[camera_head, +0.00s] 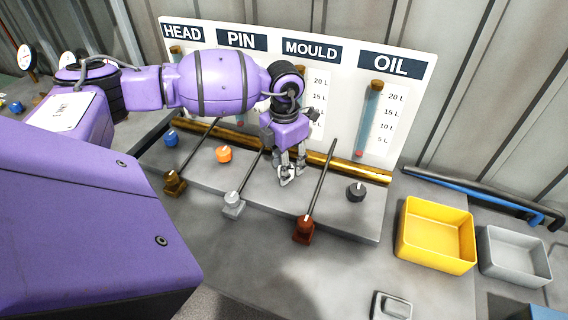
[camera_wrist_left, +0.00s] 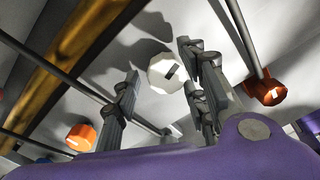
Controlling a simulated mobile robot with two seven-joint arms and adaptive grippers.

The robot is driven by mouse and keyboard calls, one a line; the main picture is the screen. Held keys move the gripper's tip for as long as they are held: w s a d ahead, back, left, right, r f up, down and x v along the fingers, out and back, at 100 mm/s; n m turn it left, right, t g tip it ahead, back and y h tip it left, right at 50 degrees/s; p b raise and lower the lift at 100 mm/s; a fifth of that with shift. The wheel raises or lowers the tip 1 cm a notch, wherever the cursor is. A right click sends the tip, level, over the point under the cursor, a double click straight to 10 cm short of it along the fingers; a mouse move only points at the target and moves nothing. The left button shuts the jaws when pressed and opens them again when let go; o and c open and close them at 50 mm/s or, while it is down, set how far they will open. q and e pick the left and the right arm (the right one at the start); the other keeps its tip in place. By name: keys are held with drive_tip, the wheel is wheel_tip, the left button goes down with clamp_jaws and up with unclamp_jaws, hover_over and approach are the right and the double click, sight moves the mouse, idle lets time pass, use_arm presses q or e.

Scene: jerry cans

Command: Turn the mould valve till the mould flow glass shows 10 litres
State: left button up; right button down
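The mould sign (camera_head: 311,50) is on the white board, third from the left. Its scale (camera_head: 319,96) shows at its right side, but my arm hides the mould flow glass, so its level cannot be read. The mould valve is a white, many-sided knob (camera_wrist_left: 167,73) with a dark mark, seen in the left wrist view. My left gripper (camera_head: 290,174) points down over it on the grey console. Its fingers (camera_wrist_left: 160,95) are apart, with the white knob showing between and beyond them; contact cannot be told. My right gripper is out of view.
Blue (camera_head: 171,139), orange (camera_head: 224,154) and black (camera_head: 356,191) knobs stand on the console. Dark rods run to brown (camera_head: 175,183), grey (camera_head: 233,206) and red-brown (camera_head: 304,230) fittings, close by the gripper. A yellow bin (camera_head: 437,252) and a grey bin (camera_head: 514,276) are at right.

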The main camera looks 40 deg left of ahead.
use_arm(q)
drive_tip(key=shift+c, duration=0.4)
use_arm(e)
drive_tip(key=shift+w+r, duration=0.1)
use_arm(q)
clamp_jaws()
drive_tip(key=shift+w+m, duration=0.1)
drive_tip(key=shift+m, duration=0.2)
